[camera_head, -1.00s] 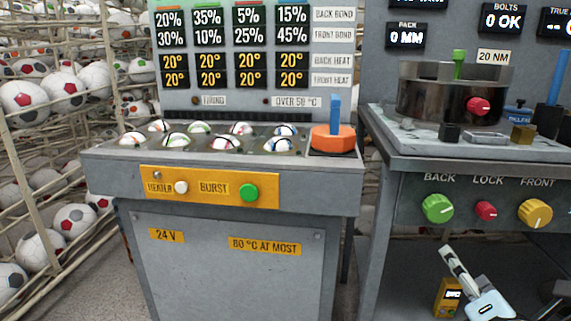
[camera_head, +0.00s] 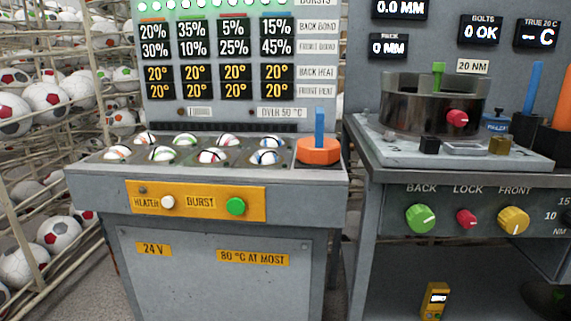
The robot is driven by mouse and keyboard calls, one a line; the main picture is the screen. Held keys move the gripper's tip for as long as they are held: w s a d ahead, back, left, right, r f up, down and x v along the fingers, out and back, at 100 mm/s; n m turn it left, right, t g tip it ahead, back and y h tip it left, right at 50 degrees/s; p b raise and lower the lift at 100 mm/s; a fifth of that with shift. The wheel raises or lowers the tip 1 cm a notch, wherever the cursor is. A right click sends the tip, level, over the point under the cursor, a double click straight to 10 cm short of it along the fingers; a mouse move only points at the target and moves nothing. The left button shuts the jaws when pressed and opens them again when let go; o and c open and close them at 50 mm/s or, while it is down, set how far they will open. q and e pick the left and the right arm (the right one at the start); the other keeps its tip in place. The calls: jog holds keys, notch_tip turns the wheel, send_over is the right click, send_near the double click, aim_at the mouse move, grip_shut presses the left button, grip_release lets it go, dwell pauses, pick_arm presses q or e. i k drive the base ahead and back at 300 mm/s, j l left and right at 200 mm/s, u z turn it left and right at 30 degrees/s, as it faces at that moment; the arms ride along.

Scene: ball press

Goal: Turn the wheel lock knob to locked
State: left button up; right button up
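The red LOCK knob (camera_head: 466,219) sits on the front panel of the right-hand bench, between the green BACK knob (camera_head: 420,218) and the yellow FRONT knob (camera_head: 513,220). The lock knob is small here, and I cannot read which way its mark points. Nothing is touching it. A second red knob (camera_head: 457,118) is on the side of the round dark metal drum (camera_head: 410,105) on the bench top. Neither of my grippers is in view.
The right-hand bench (camera_head: 372,160) carries small blocks and a blue upright handle (camera_head: 533,88). A yellow device (camera_head: 434,300) is below the right bench. Space before the knobs looks clear.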

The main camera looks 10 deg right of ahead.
aim_at(466, 219)
jog(key=z, duration=1.45)
